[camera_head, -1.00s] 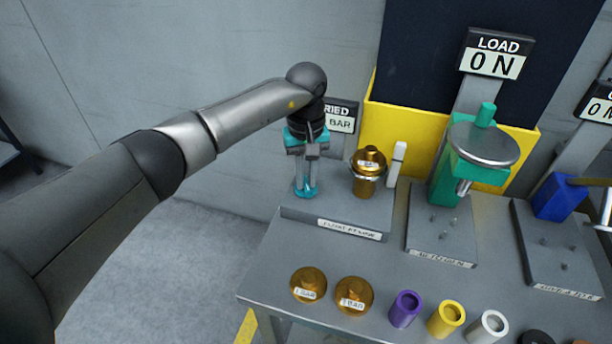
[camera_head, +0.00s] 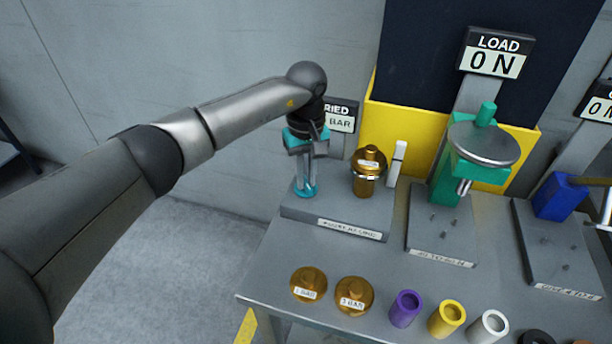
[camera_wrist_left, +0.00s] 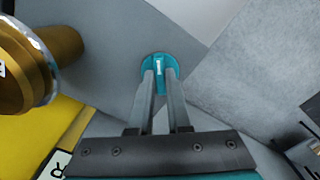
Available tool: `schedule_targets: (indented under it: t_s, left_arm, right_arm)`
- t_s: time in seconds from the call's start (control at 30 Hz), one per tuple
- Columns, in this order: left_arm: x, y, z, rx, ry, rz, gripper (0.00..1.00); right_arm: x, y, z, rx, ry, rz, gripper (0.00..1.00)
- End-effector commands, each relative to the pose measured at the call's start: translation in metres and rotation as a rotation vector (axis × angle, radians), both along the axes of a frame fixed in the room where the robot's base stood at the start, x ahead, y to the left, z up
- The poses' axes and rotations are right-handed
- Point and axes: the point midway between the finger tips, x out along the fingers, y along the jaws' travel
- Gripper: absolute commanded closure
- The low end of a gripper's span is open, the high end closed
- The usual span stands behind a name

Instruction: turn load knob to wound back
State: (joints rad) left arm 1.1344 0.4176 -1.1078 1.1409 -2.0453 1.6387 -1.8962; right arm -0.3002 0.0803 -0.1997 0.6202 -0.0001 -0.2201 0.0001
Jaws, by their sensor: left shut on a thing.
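My left gripper (camera_head: 306,168) points down over the left end of the first grey base plate (camera_head: 296,208). It is shut on a teal knob (camera_head: 306,190), which I take to be the load knob. In the left wrist view the two fingers (camera_wrist_left: 159,80) sit on either side of the teal knob (camera_wrist_left: 150,60), which carries a white mark. The fingers hide part of the knob. A sign behind, partly covered by my arm, ends in "RIED" and "BAR" (camera_head: 340,118). My right gripper does not show.
A brass fitting (camera_head: 368,172) stands close to the right of my left gripper. Two brass weights (camera_head: 308,284) and several coloured cylinders (camera_head: 405,308) line the table front. A green device (camera_head: 455,170) stands under a "LOAD ON" sign (camera_head: 496,54). Floor is free at left.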

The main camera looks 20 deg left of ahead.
Motion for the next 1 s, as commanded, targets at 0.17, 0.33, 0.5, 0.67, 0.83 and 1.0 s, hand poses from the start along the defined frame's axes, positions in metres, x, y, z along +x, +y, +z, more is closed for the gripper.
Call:
schedule_targets:
  t_s: [0.17, 0.33, 0.5, 0.67, 0.83, 1.0]
  left_arm:
    - [0.0003, 0.0004, 0.0002, 0.001, -0.002, 0.147, 1.0]
    - [0.0004, 0.0006, 0.0005, 0.001, -0.002, 0.308, 1.0]
    - [0.0003, 0.0006, 0.0006, 0.001, -0.001, 0.469, 1.0]
    - [0.0004, 0.0007, 0.0009, 0.001, -0.002, 0.621, 1.0]
    - [0.0004, 0.0005, 0.0009, 0.0, -0.001, 0.784, 1.0]
    - [0.0003, 0.0006, 0.001, 0.001, -0.001, 0.946, 1.0]
  right_arm:
    - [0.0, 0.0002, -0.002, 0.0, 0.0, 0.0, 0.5]
    - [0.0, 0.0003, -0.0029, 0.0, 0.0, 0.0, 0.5]
    - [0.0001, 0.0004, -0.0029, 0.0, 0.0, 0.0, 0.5]
    - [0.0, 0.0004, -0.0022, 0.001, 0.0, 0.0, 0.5]
    - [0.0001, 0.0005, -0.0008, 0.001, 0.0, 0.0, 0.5]
    - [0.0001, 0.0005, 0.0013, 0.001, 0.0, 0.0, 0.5]
